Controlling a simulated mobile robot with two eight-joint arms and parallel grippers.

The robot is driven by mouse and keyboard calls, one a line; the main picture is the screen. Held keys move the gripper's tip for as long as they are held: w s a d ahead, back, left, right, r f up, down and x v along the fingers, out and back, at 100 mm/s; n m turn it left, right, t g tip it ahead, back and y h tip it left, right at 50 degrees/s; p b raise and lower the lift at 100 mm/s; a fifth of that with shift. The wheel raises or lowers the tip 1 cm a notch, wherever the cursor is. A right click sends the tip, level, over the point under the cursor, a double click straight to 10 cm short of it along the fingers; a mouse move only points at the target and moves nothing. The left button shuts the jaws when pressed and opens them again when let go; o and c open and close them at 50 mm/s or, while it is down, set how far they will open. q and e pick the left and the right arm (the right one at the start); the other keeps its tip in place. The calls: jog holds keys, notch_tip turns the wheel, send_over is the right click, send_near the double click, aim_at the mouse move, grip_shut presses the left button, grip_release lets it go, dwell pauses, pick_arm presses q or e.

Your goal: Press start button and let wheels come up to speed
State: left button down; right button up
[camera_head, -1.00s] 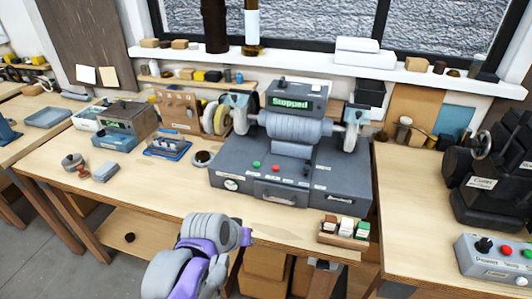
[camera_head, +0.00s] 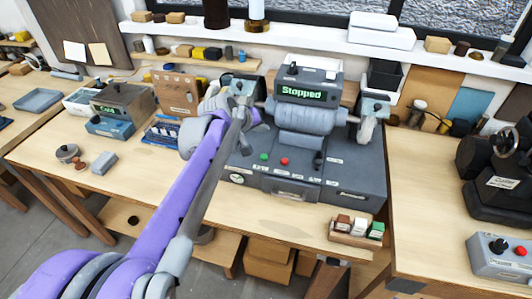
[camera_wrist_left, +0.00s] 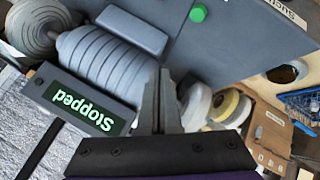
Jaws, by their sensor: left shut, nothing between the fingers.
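A dark grey grinding machine (camera_head: 340,180) stands on the bench, with a ribbed motor (camera_head: 303,118). Its display (camera_head: 301,93) reads "Stopped"; the same display shows upside down in the left wrist view (camera_wrist_left: 82,105). A green button (camera_head: 264,157) and a red button (camera_head: 284,161) sit on its front. The green button also shows in the left wrist view (camera_wrist_left: 198,13). A pale wheel (camera_head: 367,128) is at the right end; my arm partly covers the left end. My right gripper is out of view.
A small tray of coloured blocks (camera_head: 356,232) lies at the bench's front right. A unit reading "Cold" (camera_head: 123,106) stands to the left. A control box with knobs (camera_head: 499,256) is at far right. The front bench top between is mostly clear.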

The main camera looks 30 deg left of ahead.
pick_arm(q)
jog(key=shift+s+d, duration=0.1)
jog(key=shift+s, duration=0.05)
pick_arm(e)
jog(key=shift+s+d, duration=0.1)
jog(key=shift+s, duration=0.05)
pick_arm(q)
jog(key=b, duration=0.4)
send_over(263, 162)
notch_tip(263, 162, down, 8)
jog(key=shift+s+f, duration=0.1)
jog(key=shift+f, duration=0.05)
jog(key=shift+f+b, duration=0.3)
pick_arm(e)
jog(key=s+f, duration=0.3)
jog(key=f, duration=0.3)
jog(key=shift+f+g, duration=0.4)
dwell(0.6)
pick_arm(q)
jog(key=shift+f, duration=0.4)
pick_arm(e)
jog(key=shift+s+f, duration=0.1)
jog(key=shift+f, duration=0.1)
